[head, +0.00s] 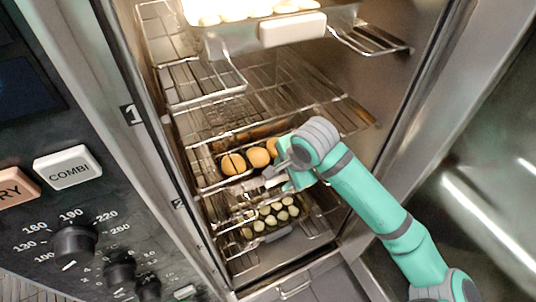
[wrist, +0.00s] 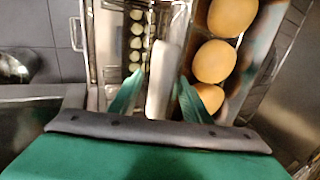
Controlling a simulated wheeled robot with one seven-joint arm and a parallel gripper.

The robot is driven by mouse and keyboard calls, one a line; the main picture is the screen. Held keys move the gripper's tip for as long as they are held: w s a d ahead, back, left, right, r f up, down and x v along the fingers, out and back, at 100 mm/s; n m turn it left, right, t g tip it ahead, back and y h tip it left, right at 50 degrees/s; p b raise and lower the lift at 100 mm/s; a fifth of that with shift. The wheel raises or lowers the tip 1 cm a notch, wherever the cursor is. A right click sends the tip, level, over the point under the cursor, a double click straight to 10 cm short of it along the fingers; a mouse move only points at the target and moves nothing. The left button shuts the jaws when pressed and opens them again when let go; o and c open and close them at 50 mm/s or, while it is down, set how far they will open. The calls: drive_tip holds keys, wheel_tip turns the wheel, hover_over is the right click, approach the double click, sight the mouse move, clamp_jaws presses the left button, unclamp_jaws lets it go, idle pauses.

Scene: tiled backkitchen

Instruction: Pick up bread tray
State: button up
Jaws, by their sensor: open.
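The bread tray (wrist: 188,58) holds round golden buns (head: 258,157) on a middle level inside the open oven. In the wrist view the buns (wrist: 214,62) lie on the right. A pale bar-shaped handle (wrist: 163,80) runs along the tray's near side. My gripper (wrist: 158,98) is open, with one green fingertip on each side of this handle. I cannot tell whether the fingers touch it. In the head view my gripper (head: 284,176) is in front of the bread tray and hides part of its front.
Above, a brightly lit tray with a white handle (head: 293,30) sits on an upper level. Below, another tray holds several small pale round slices (head: 270,216). Wire racks (head: 270,90) fill the oven. The control panel (head: 70,240) stands at the left.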

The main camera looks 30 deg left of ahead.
clamp_jaws()
drive_tip(key=shift+r, duration=0.15)
